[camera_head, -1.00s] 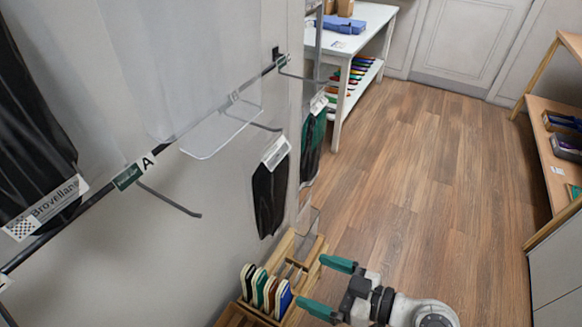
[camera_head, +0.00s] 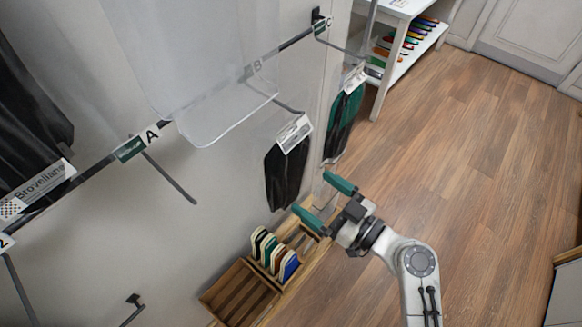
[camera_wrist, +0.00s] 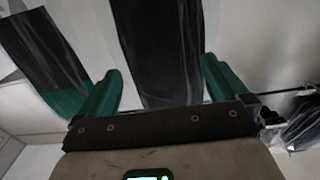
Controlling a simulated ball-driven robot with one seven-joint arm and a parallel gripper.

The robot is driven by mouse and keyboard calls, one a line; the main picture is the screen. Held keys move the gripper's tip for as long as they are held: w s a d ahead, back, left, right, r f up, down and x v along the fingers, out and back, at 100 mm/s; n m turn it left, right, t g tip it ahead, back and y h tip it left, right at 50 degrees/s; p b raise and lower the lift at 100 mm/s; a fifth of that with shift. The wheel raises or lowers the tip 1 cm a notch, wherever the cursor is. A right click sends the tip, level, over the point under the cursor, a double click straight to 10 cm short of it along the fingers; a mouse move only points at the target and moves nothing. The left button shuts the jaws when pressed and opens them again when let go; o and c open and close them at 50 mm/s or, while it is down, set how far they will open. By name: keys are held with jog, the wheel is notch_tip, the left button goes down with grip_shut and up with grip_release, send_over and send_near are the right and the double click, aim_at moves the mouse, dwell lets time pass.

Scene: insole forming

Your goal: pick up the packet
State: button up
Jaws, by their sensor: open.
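A black packet (camera_head: 285,178) with a white header card hangs from a hook on the wall rail. A green and black packet (camera_head: 342,124) hangs on the hook further along, to its right. My gripper (camera_head: 322,201) is open, just right of the black packet's lower end and below the green one. In the wrist view a dark packet (camera_wrist: 160,45) shows between the two green fingers, with its depth from them unclear. Another dark packet (camera_wrist: 42,48) is at the upper left there, partly behind the left finger.
A clear plastic panel (camera_head: 215,105) sticks out from the rail (camera_head: 95,172) left of the black packet. A wooden rack (camera_head: 240,290) with several insoles (camera_head: 272,255) stands below. A white shelf table (camera_head: 405,60) stands behind; wooden floor (camera_head: 450,190) is open at right.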

aim_at(294, 180)
jog(key=x, duration=0.1)
jog(key=p+x, duration=0.1)
jog(key=x, duration=0.1)
jog(key=shift+a+r+p, duration=0.3)
jog(key=shift+a+p, duration=0.1)
jog(key=shift+a, duration=0.05)
jog(key=shift+w+a+f, duration=0.15)
jog(key=shift+w+a, duration=0.3)
jog(key=shift+a, duration=0.05)
jog(key=shift+c, duration=0.2)
jog(key=c, duration=0.8)
jog(key=shift+c, duration=0.2)
